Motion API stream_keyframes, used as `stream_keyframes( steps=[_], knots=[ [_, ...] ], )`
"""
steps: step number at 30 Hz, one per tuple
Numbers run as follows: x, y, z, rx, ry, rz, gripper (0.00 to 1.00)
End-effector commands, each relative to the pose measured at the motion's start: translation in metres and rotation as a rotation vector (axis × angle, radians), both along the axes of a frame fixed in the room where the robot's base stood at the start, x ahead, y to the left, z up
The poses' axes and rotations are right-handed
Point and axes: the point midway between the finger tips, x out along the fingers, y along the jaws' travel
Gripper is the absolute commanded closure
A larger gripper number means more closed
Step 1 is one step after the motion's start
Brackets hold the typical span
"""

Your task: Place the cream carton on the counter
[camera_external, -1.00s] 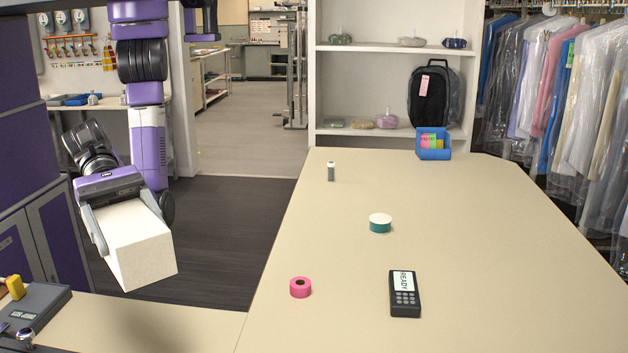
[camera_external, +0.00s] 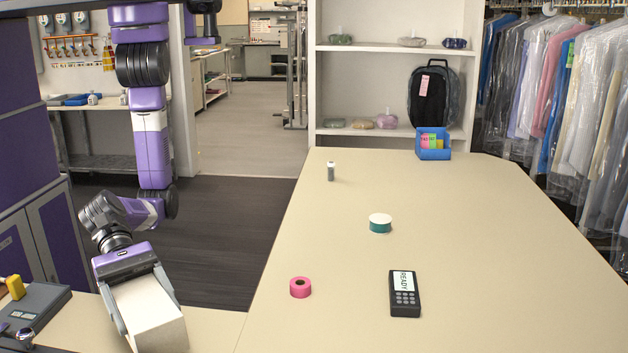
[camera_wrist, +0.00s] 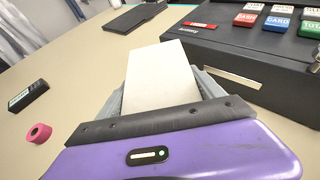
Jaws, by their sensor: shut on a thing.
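The cream carton (camera_external: 152,314) is a plain box held between the fingers of my gripper (camera_external: 140,300), at the lower left of the external view. My gripper is shut on it, with one finger on each side. The carton is over the near-left part of the counter (camera_external: 300,225); I cannot tell whether it touches the surface. In the wrist view the carton (camera_wrist: 160,78) fills the space between the grey fingers of my gripper (camera_wrist: 160,92), and its far end is near a dark cash register (camera_wrist: 245,60).
A pink tape roll (camera_external: 300,287), a black card terminal (camera_external: 404,293), a teal-and-white roll (camera_external: 380,223), a small grey bottle (camera_external: 331,171) and a blue bin (camera_external: 433,145) stand on the counter. A grey device (camera_external: 38,305) lies at the left. The counter's middle is largely clear.

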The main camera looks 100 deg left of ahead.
Motion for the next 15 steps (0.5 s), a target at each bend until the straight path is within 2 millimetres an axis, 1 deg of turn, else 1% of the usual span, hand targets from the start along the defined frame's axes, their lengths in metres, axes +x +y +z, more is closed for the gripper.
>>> stream_keyframes(
  steps=[5,9,12,15],
  knots=[
    [0.0,0.0,-0.011,0.001,-0.001,0.001,0.74],
    [0.0,0.0,-0.031,0.003,0.0,-0.001,0.74],
    [0.0,0.0,-0.043,0.001,-0.001,-0.001,0.74],
    [0.0,0.0,-0.045,-0.001,-0.001,0.0,0.74]
  ],
)
